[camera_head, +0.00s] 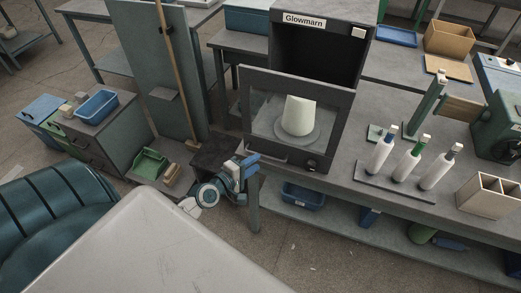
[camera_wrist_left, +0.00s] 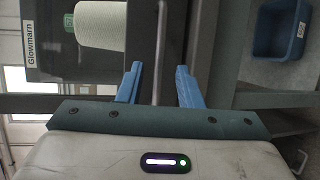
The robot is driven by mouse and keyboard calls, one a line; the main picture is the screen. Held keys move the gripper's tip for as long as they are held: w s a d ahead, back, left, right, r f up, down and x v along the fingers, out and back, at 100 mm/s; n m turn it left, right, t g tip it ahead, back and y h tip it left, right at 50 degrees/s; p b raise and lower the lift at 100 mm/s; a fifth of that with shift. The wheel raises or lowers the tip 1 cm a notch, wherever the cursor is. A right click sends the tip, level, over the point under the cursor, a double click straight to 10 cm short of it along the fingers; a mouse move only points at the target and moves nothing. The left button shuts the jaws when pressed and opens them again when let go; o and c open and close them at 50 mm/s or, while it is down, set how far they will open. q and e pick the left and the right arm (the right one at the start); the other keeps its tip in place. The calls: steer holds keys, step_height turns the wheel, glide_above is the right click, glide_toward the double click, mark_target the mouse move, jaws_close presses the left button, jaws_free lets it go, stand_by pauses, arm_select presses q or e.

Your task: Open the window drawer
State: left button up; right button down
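The window drawer (camera_head: 333,142) is a dark-framed glass front below the dark box marked Glowmarn (camera_head: 303,20). A pale yarn cone (camera_head: 298,115) shows through the glass; it also shows in the left wrist view (camera_wrist_left: 99,25). A thin bar handle (camera_head: 266,154) runs along the drawer's lower left edge. My left gripper (camera_head: 250,163) is just left of and below this handle. In the left wrist view, its blue fingers (camera_wrist_left: 159,84) are apart, with the handle (camera_wrist_left: 160,45) lined up between them. I cannot tell whether they touch it. My right gripper is not in view.
The grey bench (camera_head: 345,180) extends right, carrying a rack of several bobbins (camera_head: 413,163) and a wooden divided box (camera_head: 486,194). A blue bin (camera_head: 303,196) sits on the lower shelf. A tall panel with a wooden pole (camera_head: 176,75) stands left of the drawer.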

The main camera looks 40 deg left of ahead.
arm_select(q)
steer(key=v, duration=0.6)
steer(key=shift+a+f, duration=0.1)
stand_by(0.4)
steer(key=s+a+f+m+g+y+b, duration=0.1)
steer(key=s+f+m+g, duration=0.2)
steer(key=f, duration=0.8)
steer(key=s+a+f+m+g+y, duration=0.15)
steer(key=s+f, duration=0.35)
steer(key=f, duration=0.6)
steer(key=s+a+f+m+g+y+b, duration=0.1)
steer(key=s+a+f+m+g, duration=0.2)
steer(key=f, duration=0.8)
steer(key=s+d+f+m+g, duration=0.3)
steer(key=s+f, duration=0.6)
steer(key=s, duration=0.3)
steer(key=s+d+f+m+g, duration=0.4)
steer(key=s+d+f+m, duration=0.2)
steer(key=s, duration=0.6)
step_height(320, 180, down, 3)
steer(key=shift+s+d+r+m+b, duration=0.1)
steer(key=shift+s+d+m+b, duration=0.25)
steer(key=shift+m, duration=0.1)
